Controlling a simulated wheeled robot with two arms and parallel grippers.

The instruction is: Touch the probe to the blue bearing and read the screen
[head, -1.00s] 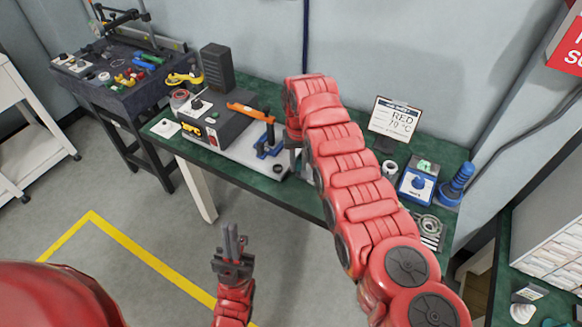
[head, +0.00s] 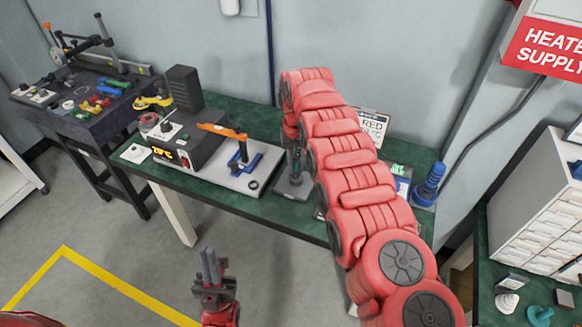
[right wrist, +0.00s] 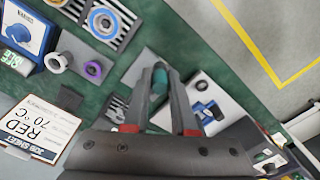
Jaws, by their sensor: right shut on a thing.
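In the head view the right gripper (head: 294,165) is partly hidden by my red arm. A blue device (right wrist: 52,20) is at the upper left, near a lit green display (right wrist: 16,61). My left gripper (head: 209,264) is shut and empty, low before the bench.
A heater unit (head: 180,140) with a lit orange display, an orange bar (head: 222,131) and a blue stand (head: 243,160) is left of my right gripper. A job sheet (right wrist: 38,125) reads RED 70 °C. A blue upright object (head: 430,180) stands right. Open floor lies in front.

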